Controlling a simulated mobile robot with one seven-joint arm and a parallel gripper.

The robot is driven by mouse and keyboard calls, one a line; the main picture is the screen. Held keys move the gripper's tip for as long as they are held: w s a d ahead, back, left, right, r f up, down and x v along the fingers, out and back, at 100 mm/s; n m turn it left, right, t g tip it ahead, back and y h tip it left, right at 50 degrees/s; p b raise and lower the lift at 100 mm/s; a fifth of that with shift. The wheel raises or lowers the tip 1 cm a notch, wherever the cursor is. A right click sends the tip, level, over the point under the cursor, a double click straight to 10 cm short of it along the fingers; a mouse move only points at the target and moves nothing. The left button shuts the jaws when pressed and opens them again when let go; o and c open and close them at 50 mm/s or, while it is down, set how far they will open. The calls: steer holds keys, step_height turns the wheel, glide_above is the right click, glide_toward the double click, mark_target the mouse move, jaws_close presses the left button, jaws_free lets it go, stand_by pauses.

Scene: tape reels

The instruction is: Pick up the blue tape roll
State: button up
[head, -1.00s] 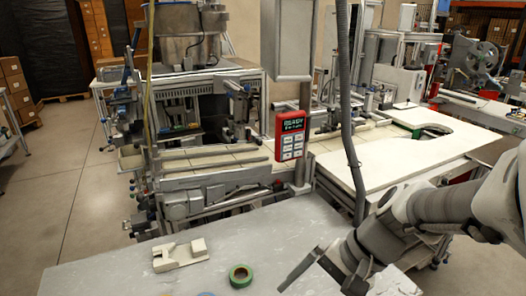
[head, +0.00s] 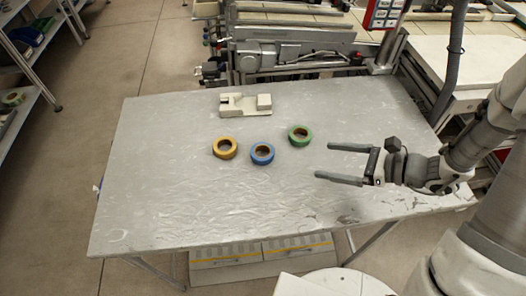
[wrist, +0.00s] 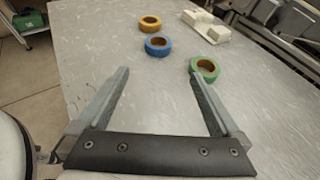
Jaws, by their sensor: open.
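The blue tape roll (head: 262,158) lies flat on the grey table (head: 160,200), between a yellow roll (head: 216,153) and a green roll (head: 308,140). It also shows in the wrist view (wrist: 147,50), beyond the fingertips and between the yellow and green rolls. My gripper (head: 323,161) is open and empty, to the right of the blue roll and apart from it. In the wrist view the two fingers (wrist: 158,70) point toward the rolls, and the green roll is close to the right fingertip.
A white tape dispenser-like block (head: 233,108) lies behind the rolls. Machinery (head: 290,50) stands beyond the table's far edge. The front and left of the table are clear. A shelf (head: 25,60) stands at the far left.

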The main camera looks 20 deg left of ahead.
glide_toward(271, 154)
steer(key=b+x, duration=0.1)
steer(key=x, duration=0.3)
steer(key=shift+w+a+r, duration=0.1)
steer(key=shift+w+a, duration=0.05)
steer(key=shift+a, duration=0.1)
steer(key=shift+s+f+x, duration=0.1)
steer(key=shift+f+x, duration=0.05)
steer(key=shift+x, duration=1.2)
steer(key=shift+s+f+x, duration=0.1)
steer(key=shift+x, duration=1.2)
steer(key=shift+d, duration=0.15)
steer(key=shift+c, duration=0.3)
steer(key=c, duration=1.1)
